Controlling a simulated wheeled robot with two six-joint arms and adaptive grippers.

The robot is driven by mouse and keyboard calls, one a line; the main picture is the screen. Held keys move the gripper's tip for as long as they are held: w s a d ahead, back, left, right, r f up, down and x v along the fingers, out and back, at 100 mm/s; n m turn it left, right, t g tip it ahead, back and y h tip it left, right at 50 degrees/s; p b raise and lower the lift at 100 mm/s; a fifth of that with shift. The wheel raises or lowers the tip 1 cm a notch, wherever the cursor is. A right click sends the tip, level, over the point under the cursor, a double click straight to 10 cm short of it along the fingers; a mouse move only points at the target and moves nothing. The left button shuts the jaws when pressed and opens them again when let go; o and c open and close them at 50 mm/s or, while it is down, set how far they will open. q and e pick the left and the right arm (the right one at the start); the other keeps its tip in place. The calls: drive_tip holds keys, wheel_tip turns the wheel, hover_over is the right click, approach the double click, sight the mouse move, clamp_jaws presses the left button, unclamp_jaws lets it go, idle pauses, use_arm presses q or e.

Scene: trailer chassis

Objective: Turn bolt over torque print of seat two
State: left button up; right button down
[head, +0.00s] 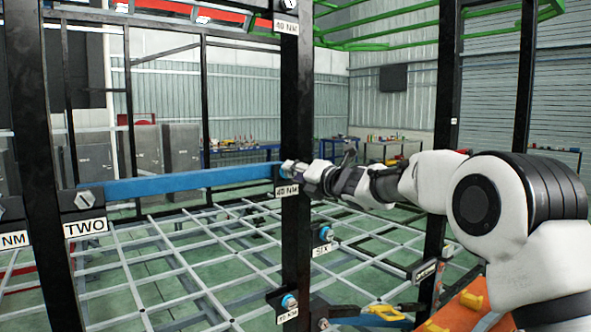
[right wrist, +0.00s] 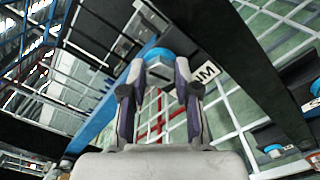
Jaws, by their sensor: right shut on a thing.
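My right gripper (head: 298,171) reaches in from the right to the middle black post. It is shut on a bolt (head: 285,171) just above a "40 NM" print (head: 287,190). In the right wrist view the two fingers (right wrist: 160,72) stand on either side of the bolt's blue collar (right wrist: 158,54); the "NM" print (right wrist: 205,76) is partly hidden behind the right finger. A blue bar (head: 190,181) runs from the bolt's post to the seat plate marked "TWO" (head: 86,227) at left, where a grey bolt head (head: 84,199) shows. My left gripper is not in view.
Lower on the middle post are bolts with blue collars at the "SIX" seat (head: 320,250) and at another NM print (head: 288,317). A grey lattice frame (head: 200,260) fills the low area. An orange surface (head: 465,310) with yellow parts lies below my right arm.

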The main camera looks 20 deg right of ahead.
drive_tip(key=m+p, duration=0.1)
drive_tip(key=m, duration=0.2)
drive_tip(key=m+p, duration=0.2)
drive_tip(key=m, duration=0.1)
drive_tip(key=m+p, duration=0.1)
drive_tip(key=m, duration=0.3)
drive_tip(key=shift+w+f+p, duration=0.1)
drive_tip(key=shift+f+p, duration=0.15)
drive_tip(key=shift+p, duration=0.15)
drive_tip(key=m+p, duration=0.1)
drive_tip(key=m, duration=0.1)
drive_tip(key=m+p, duration=0.1)
drive_tip(key=m, duration=0.1)
drive_tip(key=shift+f+m+p, duration=0.2)
drive_tip(key=shift+m+p, duration=0.1)
drive_tip(key=shift+p, duration=0.05)
drive_tip(key=m+p, duration=0.2)
drive_tip(key=m, duration=0.2)
drive_tip(key=shift+m+p, duration=0.3)
drive_tip(key=m+p, duration=0.1)
drive_tip(key=m, duration=0.1)
drive_tip(key=shift+f+m, duration=0.15)
drive_tip(key=shift+m, duration=0.25)
drive_tip(key=m, duration=0.2)
drive_tip(key=shift+a+m+p, duration=0.1)
drive_tip(key=shift+m+p, duration=0.2)
drive_tip(key=m, duration=0.3)
drive_tip(key=shift+a+m, duration=0.1)
drive_tip(key=shift+m, duration=2.2)
